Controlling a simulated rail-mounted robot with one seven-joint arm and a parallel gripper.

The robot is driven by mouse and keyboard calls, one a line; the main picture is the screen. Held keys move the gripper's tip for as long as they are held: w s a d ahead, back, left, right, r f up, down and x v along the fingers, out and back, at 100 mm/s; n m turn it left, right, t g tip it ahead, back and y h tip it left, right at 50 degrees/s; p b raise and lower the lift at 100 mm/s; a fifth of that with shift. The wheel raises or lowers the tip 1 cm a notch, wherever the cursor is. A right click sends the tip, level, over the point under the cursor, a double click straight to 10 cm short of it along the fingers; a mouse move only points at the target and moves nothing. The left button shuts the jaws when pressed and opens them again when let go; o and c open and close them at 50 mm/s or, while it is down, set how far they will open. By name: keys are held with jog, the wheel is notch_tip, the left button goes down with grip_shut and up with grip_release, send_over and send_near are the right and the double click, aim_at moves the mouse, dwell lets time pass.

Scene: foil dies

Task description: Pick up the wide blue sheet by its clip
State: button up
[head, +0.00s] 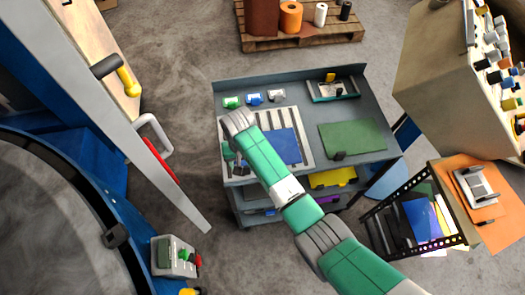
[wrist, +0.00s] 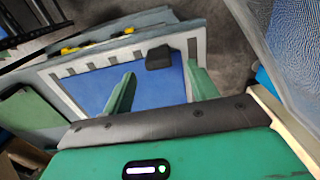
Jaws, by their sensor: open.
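The wide blue sheet (head: 286,147) lies flat on a pale slotted plate (head: 306,160) on top of the grey cart. My arm hides its left part in the head view. In the wrist view the blue sheet (wrist: 90,88) carries a dark clip (wrist: 158,58) at its far edge. My gripper (wrist: 160,70) is open, with one green finger to each side of the clip in the picture and blue sheet showing between them. Nothing is held. Whether the fingertips are level with the clip is unclear. In the head view my gripper (head: 230,154) is over the plate's left end.
A green sheet (head: 352,136) with a dark clip lies to the right on the cart. Small green, blue and white items and a dark green tray (head: 316,96) stand along the back. A yellow sheet (head: 332,178) is on a lower shelf. A rack (head: 373,215) stands at the right.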

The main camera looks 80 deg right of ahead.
aim_at(245, 167)
notch_tip(245, 167, down, 4)
jog(key=shift+f+b, duration=0.15)
jog(key=shift+b, duration=0.2)
jog(key=shift+c, duration=0.5)
jog(key=c, duration=1.1)
